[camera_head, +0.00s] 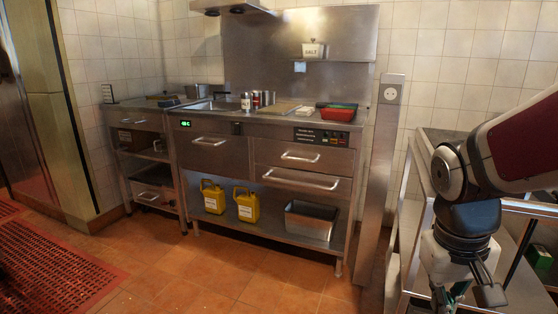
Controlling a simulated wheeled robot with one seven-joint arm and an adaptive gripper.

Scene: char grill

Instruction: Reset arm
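My gripper (468,294) hangs at the lower right, pointing down, in front of a metal shelf unit. Its dark fingers show near the bottom edge and look apart, but the tips are partly cut off by the frame. I cannot tell whether anything is between them.
A steel counter (223,118) stands ahead with drawers, bottles and a red-rimmed tray (337,112). Yellow jugs (247,204) and a metal bin (311,220) sit on its lower shelf. A metal shelf unit (406,225) is close at right. Tiled floor (190,262) is clear; a red mat (50,265) lies left.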

